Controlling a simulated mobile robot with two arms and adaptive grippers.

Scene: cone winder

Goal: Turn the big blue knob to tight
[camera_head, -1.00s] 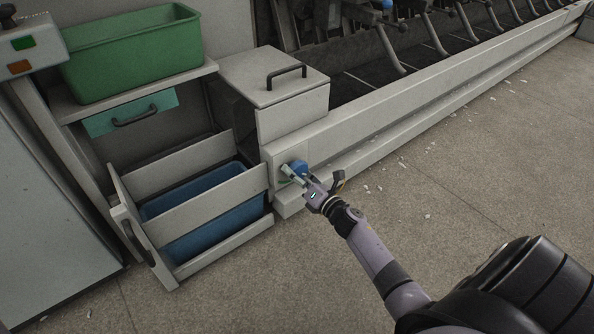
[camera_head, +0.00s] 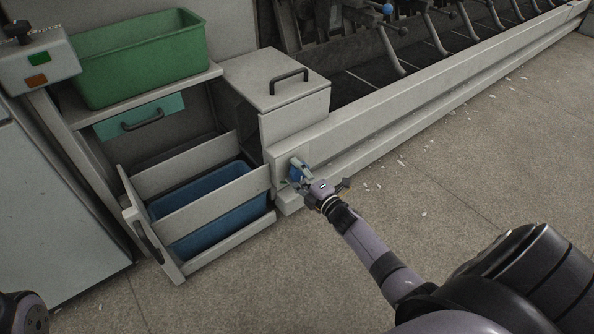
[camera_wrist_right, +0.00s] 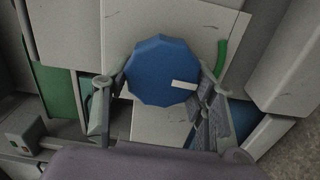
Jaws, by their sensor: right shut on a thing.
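The big blue knob (camera_head: 296,173) sits on a pale plate at the end of the long machine's base. In the right wrist view it is a faceted blue disc (camera_wrist_right: 160,68) with a white mark pointing right and slightly down. A green arc (camera_wrist_right: 222,57) is on the plate, up and right of the mark, which does not point at it. My right gripper (camera_head: 299,178) is shut on the knob; in the right wrist view its fingers (camera_wrist_right: 160,85) stand on either side of the rim. My left gripper is not in view.
An open drawer with a blue bin (camera_head: 210,208) juts out just left of the knob. A green crate (camera_head: 140,62) stands on the shelf above. A lidded box (camera_head: 274,80) with a black handle is above the knob. The floor to the right is open, with white scraps.

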